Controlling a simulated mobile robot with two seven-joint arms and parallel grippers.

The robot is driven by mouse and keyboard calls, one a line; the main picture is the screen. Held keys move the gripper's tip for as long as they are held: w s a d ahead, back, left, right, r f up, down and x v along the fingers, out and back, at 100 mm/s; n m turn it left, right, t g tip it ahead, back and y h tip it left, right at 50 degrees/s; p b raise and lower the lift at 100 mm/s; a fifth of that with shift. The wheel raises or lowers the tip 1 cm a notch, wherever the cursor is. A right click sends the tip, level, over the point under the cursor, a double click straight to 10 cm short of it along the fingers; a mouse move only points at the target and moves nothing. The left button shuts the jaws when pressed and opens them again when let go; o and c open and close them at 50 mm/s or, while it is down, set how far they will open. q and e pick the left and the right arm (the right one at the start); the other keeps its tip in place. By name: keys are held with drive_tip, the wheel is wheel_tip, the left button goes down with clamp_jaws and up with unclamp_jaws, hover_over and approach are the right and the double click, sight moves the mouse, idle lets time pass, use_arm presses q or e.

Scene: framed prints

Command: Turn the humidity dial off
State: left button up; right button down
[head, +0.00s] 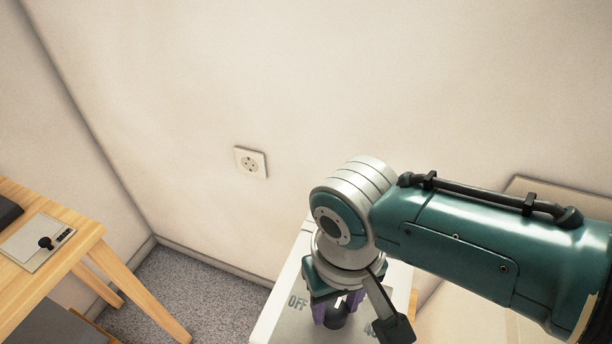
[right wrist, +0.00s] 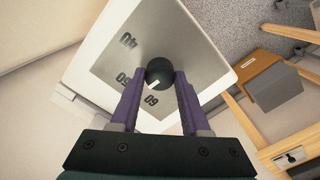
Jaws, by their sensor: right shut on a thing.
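The humidity dial (right wrist: 159,70) is a round black knob with a small white mark, on a grey face plate (right wrist: 195,50) in a white housing. In the right wrist view the printed numbers 40, 50 and 60 show around it. In the head view the word OFF (head: 297,301) is printed left of the dial (head: 336,321), and a partly hidden number is on its right. My right gripper (head: 338,306) points down over the housing. Its purple fingers (right wrist: 158,84) are shut on the dial, one on each side. My left gripper is out of view.
A socket (head: 250,162) is on the cream wall. Grey carpet (head: 200,290) lies between the table and the housing.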

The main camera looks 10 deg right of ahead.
drive_tip(key=n, duration=0.4)
drive_tip(key=shift+n+p, duration=0.3)
drive_tip(key=n, duration=0.4)
drive_tip(key=shift+n, duration=0.3)
drive_tip(key=n, duration=0.4)
drive_tip(key=shift+n, duration=0.3)
drive_tip(key=n, duration=0.5)
drive_tip(key=shift+n, duration=0.3)
drive_tip(key=shift+c, duration=1.9)
unclamp_jaws()
drive_tip(key=shift+r, duration=0.1)
